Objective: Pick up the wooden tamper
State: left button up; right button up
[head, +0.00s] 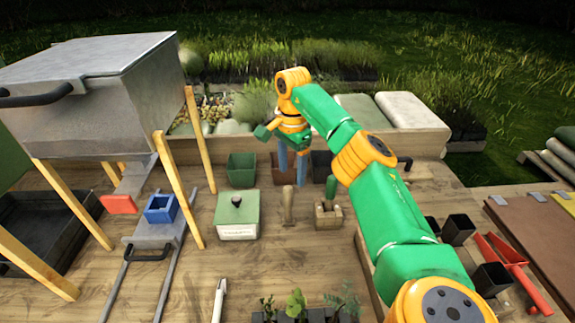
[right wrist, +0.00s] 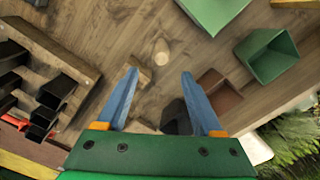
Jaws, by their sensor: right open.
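The wooden tamper (head: 287,205) stands upright on the bench in the middle of the head view, between a green box and a small wooden block. In the right wrist view its pale round top (right wrist: 161,54) shows from above, just beyond the fingertips and roughly centred between them. My right gripper (head: 292,172) is open and empty, with its blue fingers pointing down. It is above the bench, behind the tamper in the head view, apart from it. In the right wrist view the open fingers (right wrist: 160,74) have only bench between them. My left gripper is not in view.
The green lidded box (head: 237,213) stands left of the tamper, and the wooden block (head: 327,214) with a green peg stands close at its right. Green (head: 241,169), brown and black pots stand behind. Seedlings (head: 297,303) are at the front. A metal hopper is at left.

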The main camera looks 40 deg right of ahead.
aim_at(291, 187)
notch_tip(291, 187, down, 6)
jog(key=b, duration=0.5)
jog(key=shift+r, duration=0.15)
jog(key=f, duration=0.2)
jog(key=f+p, duration=0.1)
jog(key=f, duration=0.1)
jog(key=f+p, duration=0.1)
jog(key=f, duration=0.1)
jog(key=shift+a, duration=0.4)
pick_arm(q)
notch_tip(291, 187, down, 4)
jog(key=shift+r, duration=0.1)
pick_arm(e)
jog(key=shift+w+f, duration=0.1)
jog(key=shift+f, duration=0.3)
grip_shut()
